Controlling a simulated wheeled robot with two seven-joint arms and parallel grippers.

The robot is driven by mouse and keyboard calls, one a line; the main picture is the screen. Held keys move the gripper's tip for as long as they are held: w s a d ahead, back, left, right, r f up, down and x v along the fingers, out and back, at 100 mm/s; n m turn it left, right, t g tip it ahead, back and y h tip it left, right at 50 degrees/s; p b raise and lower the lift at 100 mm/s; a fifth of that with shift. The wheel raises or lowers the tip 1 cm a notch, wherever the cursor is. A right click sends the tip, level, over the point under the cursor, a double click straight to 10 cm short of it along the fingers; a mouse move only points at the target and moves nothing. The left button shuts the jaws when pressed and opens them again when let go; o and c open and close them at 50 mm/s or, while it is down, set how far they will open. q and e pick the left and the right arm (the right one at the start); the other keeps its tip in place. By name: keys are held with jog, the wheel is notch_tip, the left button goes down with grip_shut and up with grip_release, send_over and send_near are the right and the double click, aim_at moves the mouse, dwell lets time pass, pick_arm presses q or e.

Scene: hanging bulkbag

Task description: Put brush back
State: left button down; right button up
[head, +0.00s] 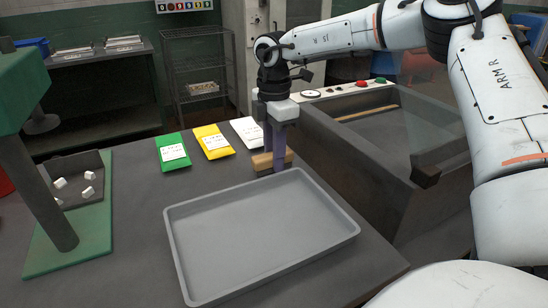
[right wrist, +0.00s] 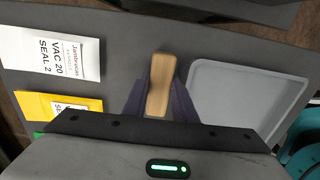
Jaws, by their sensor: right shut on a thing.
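The brush shows as a light wooden block (head: 264,162), behind the far edge of the grey tray in the head view. My right gripper (head: 274,158) points down and is shut on it, with a finger on either side. In the right wrist view the wooden block (right wrist: 158,86) lies between the two dark purple fingers of my right gripper (right wrist: 160,92). I see no bristles; its underside is hidden. I cannot tell whether it touches the table. My left gripper is in neither view.
An empty grey tray (head: 174,236) lies on the dark table. Green (head: 170,152), yellow (head: 212,141) and white (head: 248,132) packets lie behind it. A green stand (head: 66,262) and a dark scoop-like tray (head: 75,168) with white pieces are at left. A dark glass-sided bin (head: 385,130) stands right.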

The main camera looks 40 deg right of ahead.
jog(key=shift+f, duration=0.45)
jog(key=o, duration=0.9)
notch_tip(320, 180, up, 12)
jog(key=shift+r, duration=0.1)
